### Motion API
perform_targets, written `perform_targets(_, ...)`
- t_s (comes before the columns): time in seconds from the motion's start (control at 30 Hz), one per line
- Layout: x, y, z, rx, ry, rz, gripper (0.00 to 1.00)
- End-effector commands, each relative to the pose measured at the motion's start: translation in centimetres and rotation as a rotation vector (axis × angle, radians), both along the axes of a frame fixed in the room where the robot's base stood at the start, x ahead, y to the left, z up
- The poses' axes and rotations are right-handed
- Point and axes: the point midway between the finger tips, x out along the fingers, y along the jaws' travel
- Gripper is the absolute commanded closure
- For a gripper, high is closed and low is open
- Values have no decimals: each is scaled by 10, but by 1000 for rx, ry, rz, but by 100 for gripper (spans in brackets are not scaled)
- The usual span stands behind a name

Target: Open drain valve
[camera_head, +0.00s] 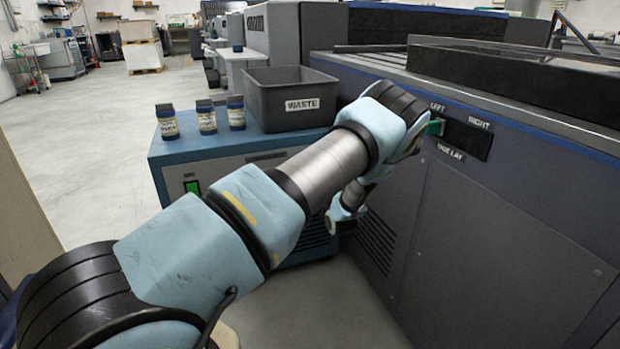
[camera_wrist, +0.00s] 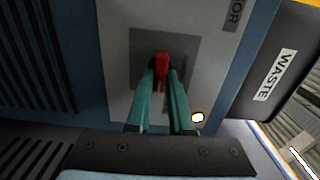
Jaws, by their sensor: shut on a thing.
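In the wrist view a red handle (camera_wrist: 162,64), which I take for the drain valve, stands out from a dark grey square plate (camera_wrist: 183,45) on a light panel. My gripper (camera_wrist: 161,75) has its two green fingers closed on the handle from either side. The handle's base and most of its turning angle are hard to make out. In the head view my arm reaches down to the front of the blue cabinet (camera_head: 172,160); the valve and my fingertips are hidden there.
A grey WASTE bin (camera_head: 290,98) stands on the cabinet beside several small labelled bottles (camera_head: 207,120). A green switch (camera_head: 192,187) is on the cabinet front. The large grey machine (camera_head: 480,230), with a LEFT/RIGHT slider, is close on the right. Open floor lies at left.

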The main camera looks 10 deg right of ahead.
Motion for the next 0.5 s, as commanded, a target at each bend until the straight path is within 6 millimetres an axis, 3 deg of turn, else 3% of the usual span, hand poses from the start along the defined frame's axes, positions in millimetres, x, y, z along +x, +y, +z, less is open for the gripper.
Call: perform_targets(0.5, 0, 1, -1, 37, 6, 1, 100)
